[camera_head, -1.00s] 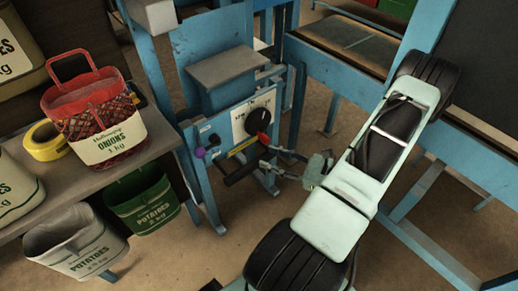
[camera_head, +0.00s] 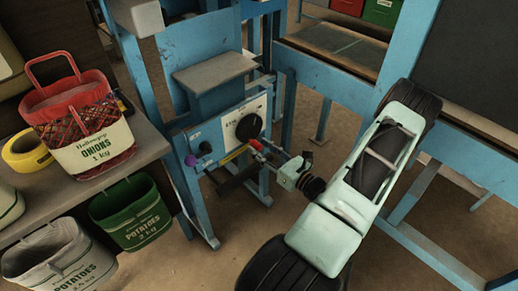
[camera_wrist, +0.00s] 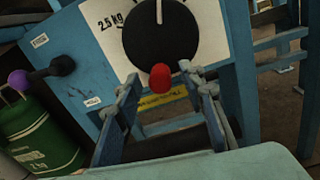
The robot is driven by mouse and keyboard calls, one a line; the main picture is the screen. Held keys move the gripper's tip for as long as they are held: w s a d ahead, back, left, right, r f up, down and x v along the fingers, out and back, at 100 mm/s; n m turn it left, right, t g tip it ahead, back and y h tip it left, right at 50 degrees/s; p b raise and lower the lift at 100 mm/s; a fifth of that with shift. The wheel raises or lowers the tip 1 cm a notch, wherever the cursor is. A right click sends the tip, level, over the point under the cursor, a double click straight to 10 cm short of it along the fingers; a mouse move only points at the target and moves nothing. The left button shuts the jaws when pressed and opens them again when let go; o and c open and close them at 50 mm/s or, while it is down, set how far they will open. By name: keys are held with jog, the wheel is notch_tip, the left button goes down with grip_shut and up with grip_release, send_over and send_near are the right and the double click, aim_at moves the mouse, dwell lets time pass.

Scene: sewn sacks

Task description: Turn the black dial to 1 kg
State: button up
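The black dial (camera_head: 249,126) is on the white plate at the front of the blue machine. It also shows large in the wrist view (camera_wrist: 160,38), with a white pointer mark pointing roughly up. A "2.5 KG" label is at its upper left; the other labels are cut off by the top edge. My gripper (camera_head: 268,149) is just in front of and below the dial. In the wrist view its two fingers (camera_wrist: 164,88) are apart, below the dial's lower edge. A red knob (camera_wrist: 160,77) appears between the fingertips; I cannot tell whether they touch it.
A purple knob (camera_wrist: 20,79) on a black stem is at the machine's left. A grey ledge (camera_head: 214,72) juts out above the dial. A shelf at left holds a red onion sack (camera_head: 90,150) and yellow tape (camera_head: 25,152). Green (camera_head: 131,214) and white potato sacks hang below.

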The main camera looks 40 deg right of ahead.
jog(key=shift+w, duration=0.6)
jog(key=shift+a, duration=0.1)
grip_shut()
jog(key=shift+r, duration=0.1)
jog(key=m+p, duration=0.2)
jog(key=a+m+p, duration=0.1)
jog(key=shift+s+r, duration=0.1)
jog(key=shift+r, duration=0.2)
jog(key=shift+a+r+m+p, duration=0.2)
jog(key=shift+m+p, duration=0.3)
jog(key=shift+m, duration=0.45)
jog(key=shift+a+r+m+p, duration=0.15)
jog(key=shift+m+p, duration=0.35)
jog(key=shift+m, duration=0.45)
jog(key=shift+f, duration=0.1)
